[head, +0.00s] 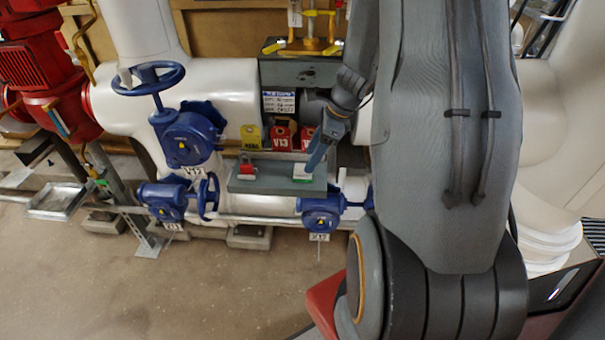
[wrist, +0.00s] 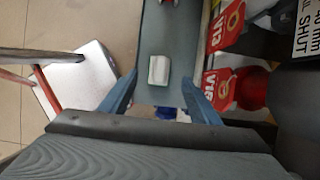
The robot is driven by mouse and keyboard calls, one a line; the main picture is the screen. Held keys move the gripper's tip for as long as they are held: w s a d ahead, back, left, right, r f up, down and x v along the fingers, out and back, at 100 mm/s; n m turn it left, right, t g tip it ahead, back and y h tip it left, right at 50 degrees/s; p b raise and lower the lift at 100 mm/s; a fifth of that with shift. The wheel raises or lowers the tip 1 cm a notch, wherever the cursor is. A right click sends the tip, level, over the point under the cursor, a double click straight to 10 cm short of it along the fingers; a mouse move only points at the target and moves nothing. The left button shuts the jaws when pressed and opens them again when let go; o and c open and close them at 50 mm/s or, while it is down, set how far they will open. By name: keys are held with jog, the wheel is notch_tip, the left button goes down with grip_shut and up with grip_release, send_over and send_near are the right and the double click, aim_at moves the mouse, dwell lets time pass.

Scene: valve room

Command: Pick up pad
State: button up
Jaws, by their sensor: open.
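A small white pad (wrist: 158,70) lies on the narrow grey shelf (wrist: 165,30) in the wrist view. In the head view the pad (head: 303,174) is near the shelf's right end and shows some green. My gripper (wrist: 158,80) is open and empty, its blue fingers on either side of the pad in the wrist view. In the head view my gripper (head: 319,158) is over the right end of the shelf (head: 272,184), partly in front of the pad. I cannot tell whether the fingertips touch the shelf.
A red padlock (head: 247,169) sits at the shelf's left end. Red tags (head: 283,136) and a yellow tag (head: 251,137) hang just behind the shelf. Blue valves (head: 190,140) and white pipes surround it. The floor in front (head: 245,285) is clear.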

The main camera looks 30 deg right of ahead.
aim_at(303, 165)
jog(key=shift+p+x, duration=0.6)
jog(key=shift+x, duration=2.6)
jog(key=shift+a+r, duration=0.1)
jog(key=shift+a, duration=0.05)
jog(key=c, duration=1.1)
jog(key=shift+c, duration=0.2)
notch_tip(303, 165, up, 10)
jog(key=shift+b, duration=0.4)
